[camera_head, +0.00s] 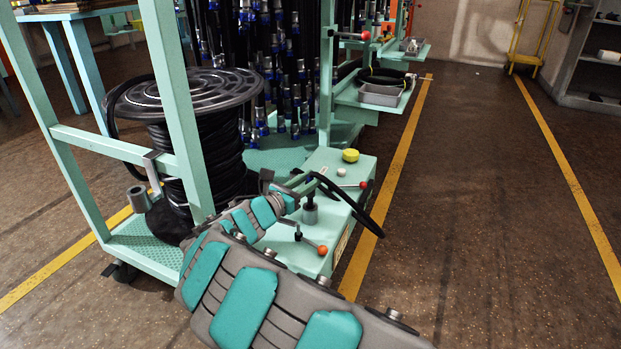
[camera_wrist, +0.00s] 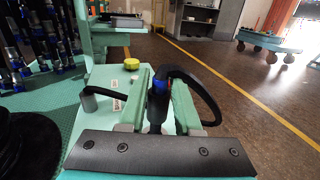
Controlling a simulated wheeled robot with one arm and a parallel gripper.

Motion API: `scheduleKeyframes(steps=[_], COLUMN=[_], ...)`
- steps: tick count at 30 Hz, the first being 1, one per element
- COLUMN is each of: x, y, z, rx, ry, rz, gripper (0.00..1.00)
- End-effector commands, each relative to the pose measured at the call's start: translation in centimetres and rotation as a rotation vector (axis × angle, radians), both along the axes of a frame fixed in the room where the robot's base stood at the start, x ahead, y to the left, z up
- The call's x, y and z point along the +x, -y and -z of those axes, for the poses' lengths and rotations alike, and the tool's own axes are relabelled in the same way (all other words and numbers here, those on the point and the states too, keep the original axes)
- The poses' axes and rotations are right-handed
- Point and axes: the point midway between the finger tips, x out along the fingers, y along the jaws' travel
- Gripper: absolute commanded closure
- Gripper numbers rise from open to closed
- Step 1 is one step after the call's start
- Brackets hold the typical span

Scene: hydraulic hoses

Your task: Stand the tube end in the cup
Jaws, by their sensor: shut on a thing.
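My gripper (camera_wrist: 160,92) is shut on the tube end, a black hose end with a blue band (camera_wrist: 160,86), held between two pale green fingers and pointing down. The hose (camera_wrist: 206,88) loops out to the right; the loop also shows in the head view (camera_head: 352,205). In the head view, a short dark grey cylinder (camera_head: 310,214), which looks like the cup, stands on the green bench top below my gripper. A narrower piece meets its top. Whether the tube end is inside or above it I cannot tell; the wrist view hides the lower tip behind my gripper's plate.
The bench top holds a yellow round thing (camera_head: 350,155), a red-knobbed lever (camera_head: 362,184) and an orange-knobbed lever (camera_head: 322,250). A grey post with a black arm (camera_wrist: 92,98) stands left of my fingers. A hose reel (camera_head: 185,95) is left.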

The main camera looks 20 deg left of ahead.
Motion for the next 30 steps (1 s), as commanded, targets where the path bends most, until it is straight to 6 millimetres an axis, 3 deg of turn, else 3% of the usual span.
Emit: scheduleKeyframes(steps=[30], x=[0.0], y=[0.0], z=[2.4], rx=[0.0], ry=[0.0], rz=[0.0], gripper=[1.0])
